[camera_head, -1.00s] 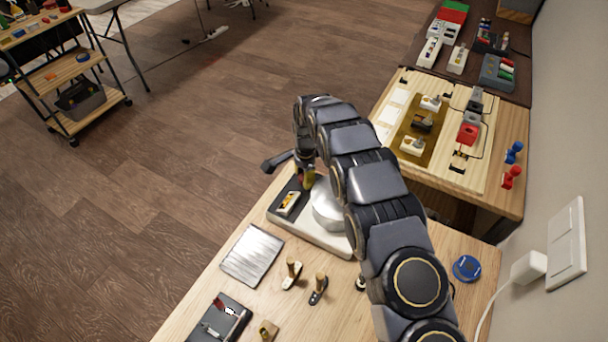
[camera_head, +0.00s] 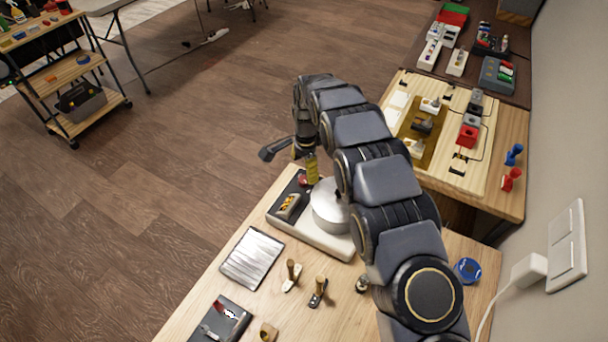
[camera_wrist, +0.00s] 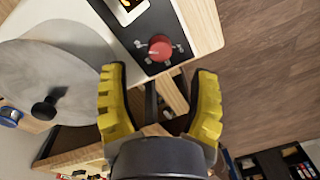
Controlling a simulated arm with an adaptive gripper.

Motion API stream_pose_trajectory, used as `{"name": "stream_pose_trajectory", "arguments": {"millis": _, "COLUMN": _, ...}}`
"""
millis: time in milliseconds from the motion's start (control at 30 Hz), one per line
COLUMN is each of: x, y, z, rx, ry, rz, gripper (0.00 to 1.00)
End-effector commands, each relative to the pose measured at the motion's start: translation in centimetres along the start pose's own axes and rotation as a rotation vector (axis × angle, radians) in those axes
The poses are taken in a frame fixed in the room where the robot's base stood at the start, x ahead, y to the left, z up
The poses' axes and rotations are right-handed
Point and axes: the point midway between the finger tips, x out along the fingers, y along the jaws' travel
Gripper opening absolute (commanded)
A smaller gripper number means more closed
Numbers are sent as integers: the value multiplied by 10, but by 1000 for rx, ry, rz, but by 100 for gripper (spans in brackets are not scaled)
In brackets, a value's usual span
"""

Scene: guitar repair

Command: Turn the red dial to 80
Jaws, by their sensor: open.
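The red dial (camera_wrist: 160,47) is a small round knob on a dark panel of the white unit with a silver round plate. Marks surround it, but they are too small to read. In the head view the dial (camera_head: 302,181) shows just beside my fingertips. My gripper (camera_wrist: 158,72) has yellow fingers, spread open and empty. In the wrist view the dial appears just beyond the gap between the fingertips, apart from both. In the head view my gripper (camera_head: 311,170) is above the dial's end of the unit, partly hidden by my arm.
The silver round plate (camera_head: 330,208) is close to my gripper. A lit window (camera_head: 287,205) is on the same panel. Open floor lies to the left.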

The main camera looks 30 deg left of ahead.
Motion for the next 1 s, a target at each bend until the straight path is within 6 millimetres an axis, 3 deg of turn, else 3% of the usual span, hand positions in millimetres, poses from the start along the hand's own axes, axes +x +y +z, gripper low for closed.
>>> {"name": "stream_pose_trajectory", "arguments": {"millis": 100, "x": -29, "y": -1, "z": 0, "rx": 0, "ry": 2, "rz": -4, "gripper": 60}}
{"name": "stream_pose_trajectory", "arguments": {"millis": 300, "x": -63, "y": 0, "z": 0, "rx": 0, "ry": 2, "rz": -2, "gripper": 60}}
{"name": "stream_pose_trajectory", "arguments": {"millis": 867, "x": -70, "y": 1, "z": 0, "rx": 0, "ry": 0, "rz": 3, "gripper": 60}}
{"name": "stream_pose_trajectory", "arguments": {"millis": 1000, "x": -79, "y": 10, "z": -9, "rx": -8, "ry": 5, "rz": 7, "gripper": 60}}
